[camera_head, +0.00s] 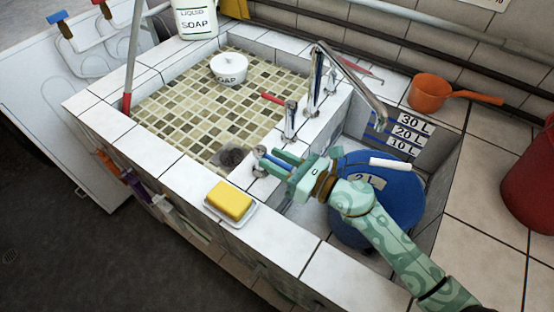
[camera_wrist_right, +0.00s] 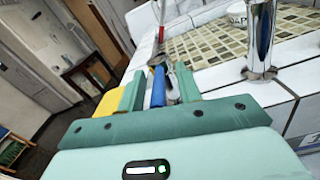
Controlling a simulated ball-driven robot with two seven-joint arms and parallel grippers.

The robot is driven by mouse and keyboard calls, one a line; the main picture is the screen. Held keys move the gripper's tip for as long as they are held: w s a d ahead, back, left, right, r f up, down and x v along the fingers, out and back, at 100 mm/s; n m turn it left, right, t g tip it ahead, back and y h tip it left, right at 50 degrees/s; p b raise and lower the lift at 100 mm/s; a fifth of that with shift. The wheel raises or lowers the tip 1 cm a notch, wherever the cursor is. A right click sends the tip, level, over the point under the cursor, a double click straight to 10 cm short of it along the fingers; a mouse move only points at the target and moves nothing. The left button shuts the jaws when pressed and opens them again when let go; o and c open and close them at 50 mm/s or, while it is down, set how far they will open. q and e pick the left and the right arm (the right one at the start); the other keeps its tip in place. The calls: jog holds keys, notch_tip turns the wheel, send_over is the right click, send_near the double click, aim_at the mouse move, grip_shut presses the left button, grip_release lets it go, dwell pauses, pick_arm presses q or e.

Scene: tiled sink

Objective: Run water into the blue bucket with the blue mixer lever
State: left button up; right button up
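The blue bucket (camera_head: 405,200) stands in the right basin, partly hidden behind my right arm. The end of the chrome spout (camera_head: 364,88) hangs above the bucket; I see no water stream. My right gripper (camera_head: 277,160) is at the low chrome tap (camera_head: 260,168) on the basin wall. In the right wrist view, the blue mixer lever (camera_wrist_right: 158,88) lies between the two green fingers of this gripper (camera_wrist_right: 160,92), with a visible gap on each side. In the head view the lever and fingers overlap and are hard to separate. My left gripper is not in view.
A yellow sponge (camera_head: 229,200) on a white dish lies just left of my right gripper. A red-lever tap (camera_head: 290,120) stands behind it. A white soap pot (camera_head: 229,69) is in the tiled left basin. An orange dipper (camera_head: 430,93) and a red bucket (camera_head: 532,185) are at right.

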jog(key=v, duration=1.6)
jog(key=shift+d+b, duration=0.15)
jog(key=shift+b, duration=0.2)
